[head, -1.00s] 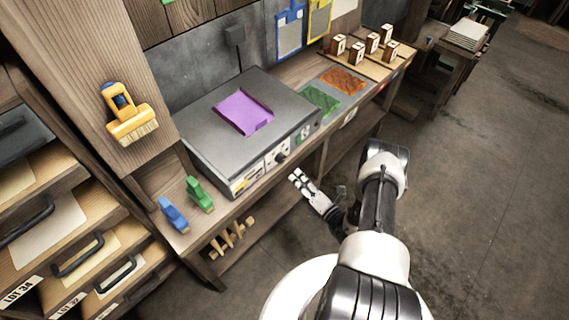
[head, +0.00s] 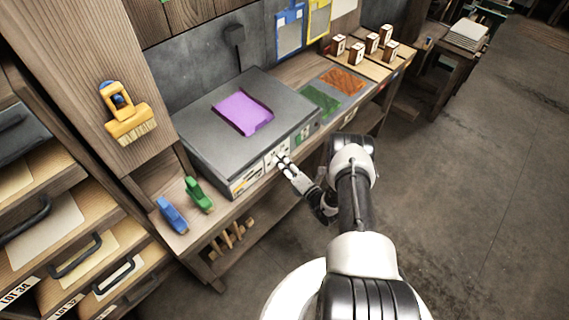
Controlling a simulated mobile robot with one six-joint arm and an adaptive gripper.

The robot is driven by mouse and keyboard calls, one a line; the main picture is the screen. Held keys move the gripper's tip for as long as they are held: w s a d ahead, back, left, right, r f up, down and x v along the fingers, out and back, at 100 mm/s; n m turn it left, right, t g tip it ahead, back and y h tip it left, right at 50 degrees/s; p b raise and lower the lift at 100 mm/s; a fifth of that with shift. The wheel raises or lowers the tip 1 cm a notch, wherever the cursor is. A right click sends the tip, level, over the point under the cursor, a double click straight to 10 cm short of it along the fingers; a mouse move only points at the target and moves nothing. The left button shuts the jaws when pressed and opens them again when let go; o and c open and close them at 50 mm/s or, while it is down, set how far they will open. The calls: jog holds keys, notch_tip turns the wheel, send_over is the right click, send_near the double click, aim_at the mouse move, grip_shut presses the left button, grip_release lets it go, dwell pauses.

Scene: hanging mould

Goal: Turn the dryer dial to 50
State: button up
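The dryer (head: 200,137) is a large grey flat-topped box on the bench, with a purple sheet (head: 243,112) on top. Its front has a white dial panel (head: 270,161) beside a yellow label (head: 246,182). My gripper (head: 283,160) is at the front of this panel, with its fingertips over the place of the dark dial knob. The knob is hidden behind the fingers, so its setting cannot be read. Whether the fingers touch or grip the knob is too small to tell.
Blue (head: 172,215) and green (head: 199,195) tools stand on the bench left of the dryer. Green (head: 321,101) and orange (head: 343,81) sheets lie to its right, with several wooden blocks behind. A yellow brush (head: 127,122) hangs at left. Floor right of my arm is clear.

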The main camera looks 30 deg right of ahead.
jog(key=c, duration=0.6)
jog(key=n+b, duration=0.3)
jog(key=shift+f+n, duration=0.3)
jog(key=shift+n+t+b, duration=0.4)
jog(key=shift+n+b, duration=0.55)
jog(key=shift+n, duration=0.05)
jog(key=n+y+b, duration=0.1)
jog(key=n+b, duration=0.1)
jog(key=n, duration=0.2)
jog(key=n+y+b, duration=0.1)
jog(key=n+b, duration=0.2)
jog(key=n, duration=0.2)
jog(key=n+y+b, duration=0.1)
jog(key=n+b, duration=0.2)
jog(key=n, duration=0.2)
jog(key=shift+w+d+y, duration=0.1)
jog(key=shift+d+y, duration=0.2)
jog(key=n+b, duration=0.1)
jog(key=n, duration=0.2)
jog(key=n+y+b, duration=0.1)
jog(key=n, duration=0.3)
jog(key=shift+d+g+y, duration=0.1)
jog(key=shift+g+y, duration=0.2)
jog(key=shift+n, duration=0.3)
